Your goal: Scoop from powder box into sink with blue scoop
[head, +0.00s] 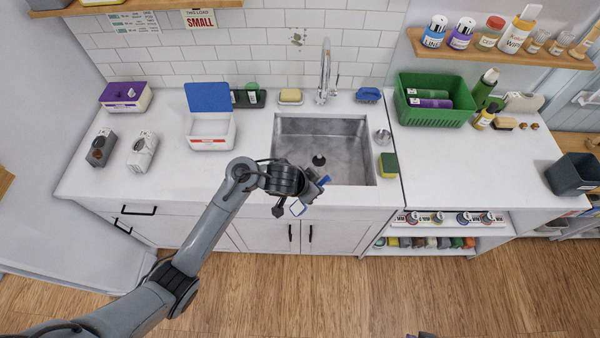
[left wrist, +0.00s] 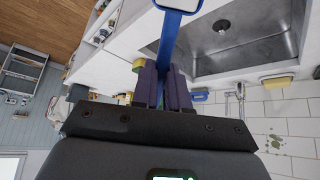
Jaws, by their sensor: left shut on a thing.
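The powder box (head: 212,143) is a white box with a red stripe and its blue lid (head: 208,97) raised, on the counter left of the sink. The steel sink (head: 325,181) is in the middle of the counter and also shows in the left wrist view (left wrist: 265,35). My left gripper (head: 309,188) is over the sink's front edge, shut on the handle of the blue scoop (head: 297,208). In the left wrist view the fingers (left wrist: 162,88) grip the blue handle (left wrist: 168,45). The scoop's head shows white within a blue rim; whether that is powder I cannot tell. My right gripper is out of view.
A yellow-green sponge (head: 388,164) and a small metal cup (head: 382,136) stand right of the sink. The faucet (head: 325,75) rises behind it. A green basket (head: 432,112) stands at the back right. The counter front between powder box and sink is clear.

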